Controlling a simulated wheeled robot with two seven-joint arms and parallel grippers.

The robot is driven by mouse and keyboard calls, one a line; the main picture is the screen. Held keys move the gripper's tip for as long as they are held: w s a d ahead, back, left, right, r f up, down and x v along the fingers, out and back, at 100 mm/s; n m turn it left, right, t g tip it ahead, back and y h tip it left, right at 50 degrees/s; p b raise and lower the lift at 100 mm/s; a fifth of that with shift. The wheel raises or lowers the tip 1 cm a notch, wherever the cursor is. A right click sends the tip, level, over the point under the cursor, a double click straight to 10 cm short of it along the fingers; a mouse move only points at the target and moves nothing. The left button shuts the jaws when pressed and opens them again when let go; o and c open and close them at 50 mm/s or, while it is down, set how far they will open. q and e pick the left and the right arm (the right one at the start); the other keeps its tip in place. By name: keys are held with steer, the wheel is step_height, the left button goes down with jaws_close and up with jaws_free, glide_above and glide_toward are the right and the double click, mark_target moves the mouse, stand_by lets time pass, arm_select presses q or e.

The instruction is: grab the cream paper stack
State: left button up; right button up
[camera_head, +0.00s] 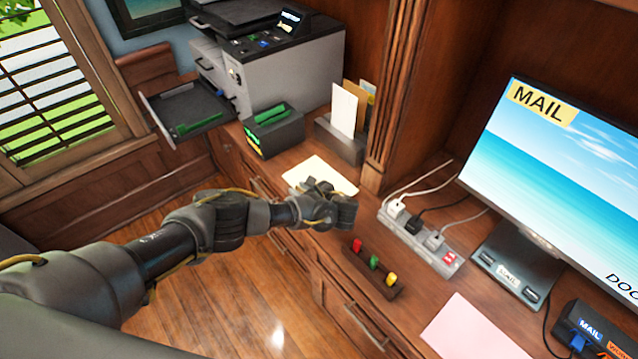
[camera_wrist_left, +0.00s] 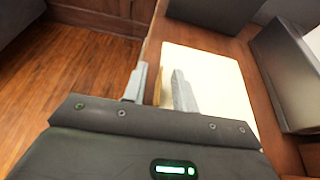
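The cream paper stack (camera_head: 322,172) lies flat on the wood desk, near its front edge. It also shows in the left wrist view (camera_wrist_left: 215,80), just beyond my fingers. My left gripper (camera_head: 328,203) is at the near side of the stack and hides its lower edge in the head view. In the left wrist view the two fingers of my left gripper (camera_wrist_left: 160,84) are apart with nothing clamped between them. The right finger overlaps the stack in the picture; the left finger is over the desk's edge. I cannot tell whether they touch the stack. My right gripper is out of view.
A black box with green items (camera_head: 273,130) and a letter holder (camera_head: 340,140) stand behind the stack. A power strip (camera_head: 420,238), a block with coloured pegs (camera_head: 374,268) and pink paper (camera_head: 468,328) lie to the right. A printer (camera_head: 275,60) stands at the back.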

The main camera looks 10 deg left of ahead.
arm_select(q)
steer(key=shift+c, duration=0.5)
jaws_close()
steer(key=shift+r, duration=0.1)
steer(key=shift+r, duration=0.2)
steer(key=r, duration=0.3)
steer(key=shift+s+a+r, duration=0.2)
steer(key=shift+s, duration=0.05)
steer(key=s+a+r+p, duration=0.7)
steer(key=s+r+p, duration=0.2)
steer(key=s+p, duration=0.2)
steer(key=shift+a+p, duration=0.2)
steer(key=shift+p, duration=0.3)
